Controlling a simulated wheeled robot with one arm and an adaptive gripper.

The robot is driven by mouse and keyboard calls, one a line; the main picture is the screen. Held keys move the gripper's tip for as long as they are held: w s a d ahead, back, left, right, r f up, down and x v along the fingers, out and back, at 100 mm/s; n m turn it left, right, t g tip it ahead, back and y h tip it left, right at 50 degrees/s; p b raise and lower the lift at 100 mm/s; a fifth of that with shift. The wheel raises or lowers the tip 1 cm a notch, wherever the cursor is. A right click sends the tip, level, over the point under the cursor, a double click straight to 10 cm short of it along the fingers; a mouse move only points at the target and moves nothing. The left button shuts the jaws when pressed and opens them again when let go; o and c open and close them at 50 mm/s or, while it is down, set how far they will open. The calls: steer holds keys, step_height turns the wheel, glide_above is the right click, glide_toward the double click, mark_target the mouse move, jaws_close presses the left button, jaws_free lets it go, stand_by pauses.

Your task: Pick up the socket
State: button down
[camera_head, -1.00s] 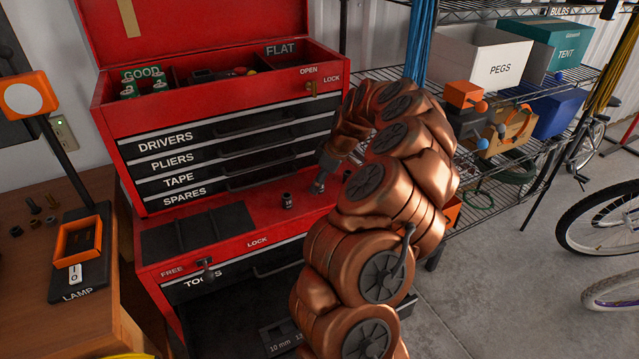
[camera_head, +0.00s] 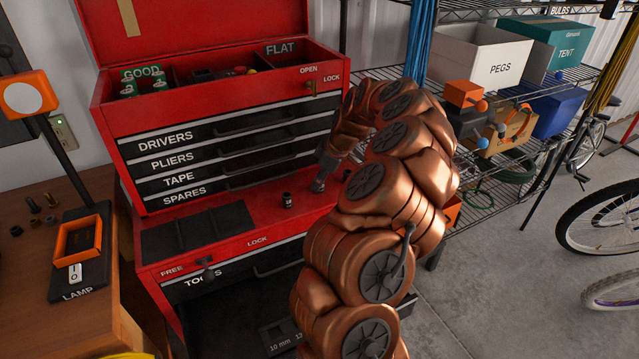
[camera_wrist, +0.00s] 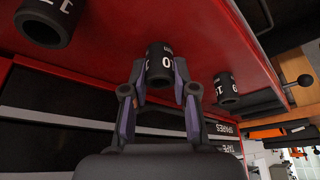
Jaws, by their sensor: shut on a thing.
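My gripper (camera_wrist: 160,80) is shut on a dark socket marked 10 (camera_wrist: 160,62) in the wrist view, with one finger on each side of it. I cannot tell whether the socket touches the red ledge or is lifted. In the head view my gripper (camera_head: 318,185) is low over the ledge of the red tool chest, and the held socket is too small to make out there. Two other dark sockets stand near, one on each side in the wrist view: one at the upper left (camera_wrist: 45,24) and one at the right (camera_wrist: 226,90). A socket (camera_head: 287,200) stands left of my gripper in the head view.
The red chest's ledge (camera_head: 265,212) has a dark mat (camera_head: 198,230) at its left. Labelled drawers (camera_head: 230,150) rise behind. A wire shelf (camera_head: 490,190) with boxes stands right of my arm. A workbench with a lamp (camera_head: 80,265) is at the left.

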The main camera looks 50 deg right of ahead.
steer(key=shift+r, duration=0.1)
steer(key=shift+d+r+b, duration=0.1)
steer(key=shift+r+b, duration=0.6)
steer(key=shift+r, duration=0.8)
steer(key=shift+s+r, duration=0.1)
steer(key=shift+r, duration=0.05)
steer(key=s+a+r+b, duration=0.1)
steer(key=s+a+b, duration=0.4)
steer(key=s+a, duration=0.4)
steer(key=s, duration=0.3)
steer(key=shift+s+a+r, duration=0.25)
steer(key=shift+s+a, duration=0.05)
steer(key=shift+a, duration=0.1)
